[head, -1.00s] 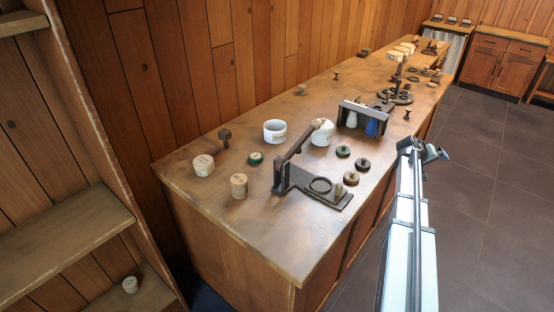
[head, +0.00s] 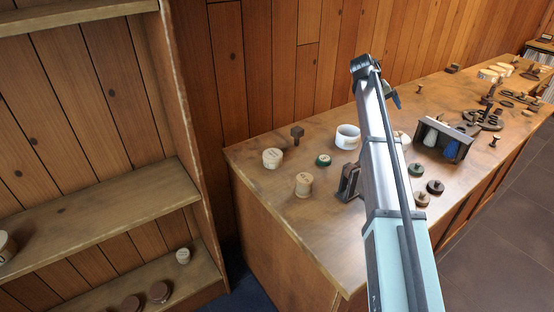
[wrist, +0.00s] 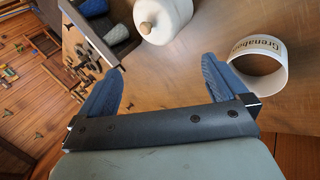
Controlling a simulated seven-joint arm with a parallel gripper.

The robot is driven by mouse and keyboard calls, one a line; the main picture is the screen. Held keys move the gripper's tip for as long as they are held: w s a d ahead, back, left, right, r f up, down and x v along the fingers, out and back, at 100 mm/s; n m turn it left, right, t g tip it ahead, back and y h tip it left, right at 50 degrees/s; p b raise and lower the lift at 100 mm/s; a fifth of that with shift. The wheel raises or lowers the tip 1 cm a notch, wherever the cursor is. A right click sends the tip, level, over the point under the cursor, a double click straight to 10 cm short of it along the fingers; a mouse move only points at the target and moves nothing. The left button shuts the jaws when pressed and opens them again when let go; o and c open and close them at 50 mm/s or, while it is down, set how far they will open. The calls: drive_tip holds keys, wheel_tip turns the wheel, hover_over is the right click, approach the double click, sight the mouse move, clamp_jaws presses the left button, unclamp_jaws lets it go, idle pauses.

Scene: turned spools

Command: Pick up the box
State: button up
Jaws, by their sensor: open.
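No single thing is plainly the box. Two pale round lidded pieces (head: 272,158) and (head: 303,184) stand at the bench's near left end. A dark open holder (head: 445,140) with blue and white contents stands farther right. My gripper (wrist: 163,88) is open and empty, its blue fingers wide apart above the bench. In the wrist view a white lettered ring (wrist: 260,62) lies beside the right finger, and a white spool (wrist: 165,18) with a wooden knob is ahead between the fingers. In the head view my gripper (head: 394,96) is above the bench, and my arm hides part of it.
The wooden bench (head: 270,205) runs back to the right along the plank wall. Green and dark discs (head: 435,187) lie right of my arm. A dark peg (head: 297,134) stands at the back left. Shelves (head: 95,222) stand at the left. The bench's near corner is bare.

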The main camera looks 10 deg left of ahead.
drive_tip(key=s+a+f+n+g+y, duration=0.1)
drive_tip(key=s+a+n+y, duration=0.1)
drive_tip(key=a, duration=0.8)
drive_tip(key=s+a+n+y, duration=0.1)
drive_tip(key=s+a+n, duration=0.15)
drive_tip(key=a, duration=0.65)
drive_tip(key=n+g+y, duration=0.2)
drive_tip(key=n+y, duration=0.1)
drive_tip(key=n, duration=0.1)
hover_over(273, 153)
drive_tip(key=f, duration=0.8)
drive_tip(key=shift+d, duration=0.35)
drive_tip(key=shift+s+a+f, duration=0.1)
drive_tip(key=shift+a+f, duration=0.1)
drive_tip(key=shift+f, duration=1.2)
drive_tip(key=shift+s+a+f, duration=0.1)
drive_tip(key=shift+a+f, duration=0.05)
drive_tip(key=shift+f, duration=1.25)
drive_tip(key=c, duration=1)
